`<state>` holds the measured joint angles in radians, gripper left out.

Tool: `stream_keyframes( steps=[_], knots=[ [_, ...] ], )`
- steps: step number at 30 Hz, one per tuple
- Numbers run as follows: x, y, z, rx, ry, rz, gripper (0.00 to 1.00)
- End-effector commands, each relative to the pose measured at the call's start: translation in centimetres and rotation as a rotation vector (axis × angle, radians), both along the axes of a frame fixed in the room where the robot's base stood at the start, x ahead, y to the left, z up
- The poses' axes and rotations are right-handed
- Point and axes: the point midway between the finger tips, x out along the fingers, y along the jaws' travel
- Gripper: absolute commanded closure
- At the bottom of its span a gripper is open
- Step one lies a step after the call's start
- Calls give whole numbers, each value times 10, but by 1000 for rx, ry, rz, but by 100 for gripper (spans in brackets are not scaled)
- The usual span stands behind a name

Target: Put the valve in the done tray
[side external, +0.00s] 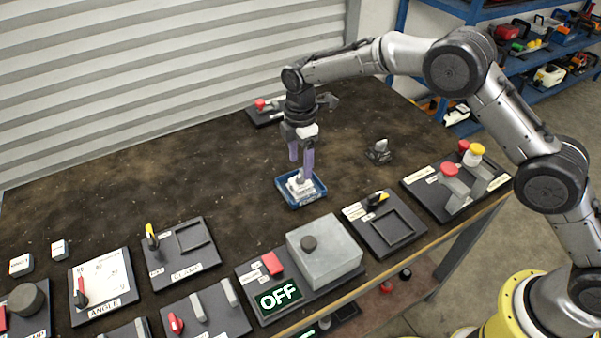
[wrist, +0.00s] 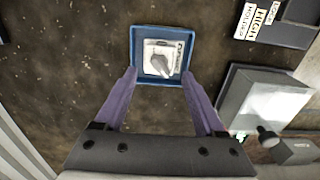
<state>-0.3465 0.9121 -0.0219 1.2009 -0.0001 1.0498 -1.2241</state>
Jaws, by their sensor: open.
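The valve (wrist: 163,58) is a small white block with a grey knob on top. It sits inside a blue square tray (wrist: 137,42). In the side view the valve (side external: 299,186) also shows in the blue tray (side external: 317,199), partly behind my fingers. My gripper (side external: 301,168) points down just above the tray with its purple fingers apart. In the wrist view my gripper (wrist: 160,76) is open, and its fingertips lie left and right of the tray's near edge. Nothing is held between the fingers.
A grey box (side external: 326,252) on a panel with an OFF display stands in front of the tray. A panel with an empty square recess (side external: 391,226) lies to the right. A small dark object (side external: 379,151) is behind right. The bench left of the tray is clear.

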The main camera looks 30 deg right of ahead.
Motion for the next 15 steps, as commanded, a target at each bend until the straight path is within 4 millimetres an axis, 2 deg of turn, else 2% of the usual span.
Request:
stream_keyframes(
  steps=[1,6,10,15],
  knots=[
    [1,0,12,2,-5,0,28],
    [0,0,41,1,-2,0,28],
    [0,0,55,0,-1,0,28],
    [0,0,62,-1,1,0,28]
  ],
)
